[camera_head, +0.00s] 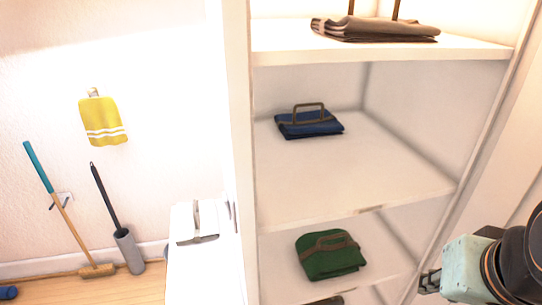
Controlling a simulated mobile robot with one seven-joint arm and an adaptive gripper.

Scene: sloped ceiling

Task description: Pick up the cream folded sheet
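A white or cream folded sheet (185,224) with a grey-brown strap handle lies on a white surface left of the shelf unit. It looks nearly as pale as that surface, so its edges are hard to make out. My gripper (428,282) is at the lower right, in front of the shelf unit's right side, well to the right of the pale sheet. Only a small dark part of it shows beside my pale green arm link, and I cannot tell whether its fingers are open or shut.
The white shelf unit (350,188) holds a grey-brown folded cloth (375,32) on top, a blue one (310,125) in the middle and a green one (332,258) lower down. A broom (60,200), brush (125,245) and yellow towel (102,120) are along the left wall.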

